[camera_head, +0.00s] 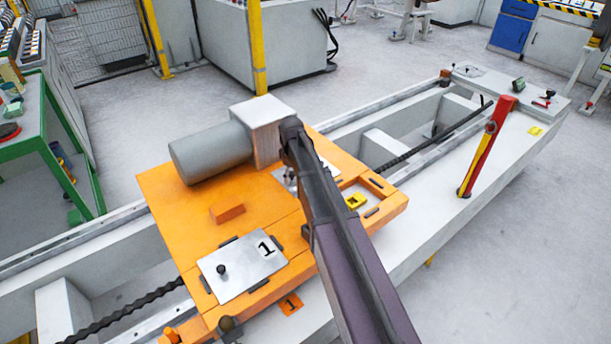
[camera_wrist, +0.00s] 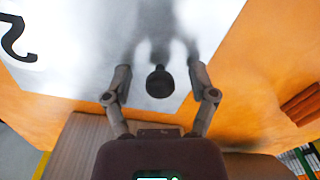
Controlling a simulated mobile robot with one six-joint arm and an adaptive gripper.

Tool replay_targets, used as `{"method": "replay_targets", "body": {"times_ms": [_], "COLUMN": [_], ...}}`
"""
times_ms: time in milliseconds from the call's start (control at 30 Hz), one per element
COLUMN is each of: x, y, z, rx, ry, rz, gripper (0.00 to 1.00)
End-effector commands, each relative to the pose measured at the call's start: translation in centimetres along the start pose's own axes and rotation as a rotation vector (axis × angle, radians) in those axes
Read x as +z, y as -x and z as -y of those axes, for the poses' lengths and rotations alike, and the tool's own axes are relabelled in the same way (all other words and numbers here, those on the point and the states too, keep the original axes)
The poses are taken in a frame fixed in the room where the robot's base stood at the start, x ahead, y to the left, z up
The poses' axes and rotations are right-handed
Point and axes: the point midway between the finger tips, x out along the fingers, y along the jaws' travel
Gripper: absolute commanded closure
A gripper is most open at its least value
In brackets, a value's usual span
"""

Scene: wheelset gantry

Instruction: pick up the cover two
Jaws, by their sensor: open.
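Cover two (camera_wrist: 75,50) is a silvery plate with a black "2" at its left in the wrist view. Its round black knob (camera_wrist: 160,82) appears between the fingertips of my gripper (camera_wrist: 160,76). The fingers are open, one on each side of the knob, with gaps to both. The wrist view does not show clearly how far the fingertips are above the plate. In the head view, part of cover two (camera_head: 328,170) shows on the orange carriage, and my arm hides much of it and the gripper.
Cover one (camera_head: 242,266), with a black knob, lies on the orange carriage (camera_head: 165,215). A grey cylinder with a white block (camera_head: 215,152) stands behind it. A yellow part (camera_head: 356,200) sits in a right-hand recess. A red and yellow lever (camera_head: 486,147) rises from the gantry.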

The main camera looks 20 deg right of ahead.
Motion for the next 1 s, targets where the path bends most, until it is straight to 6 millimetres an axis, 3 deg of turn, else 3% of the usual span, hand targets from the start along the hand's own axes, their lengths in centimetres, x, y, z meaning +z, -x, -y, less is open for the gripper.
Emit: {"method": "replay_targets", "body": {"times_ms": [433,467,700,1000], "x": [0.01,0.01,0.02,0.03], "y": [0.04,0.04,0.03,0.04], "z": [-0.01,-0.01,-0.02,-0.04], "rx": [0.0,0.0,0.0,0.0], "ry": [0.0,0.0,0.0,-0.001], "rz": [0.0,0.0,0.0,0.0], "gripper": [0.26,0.32,1.0,1.0]}}
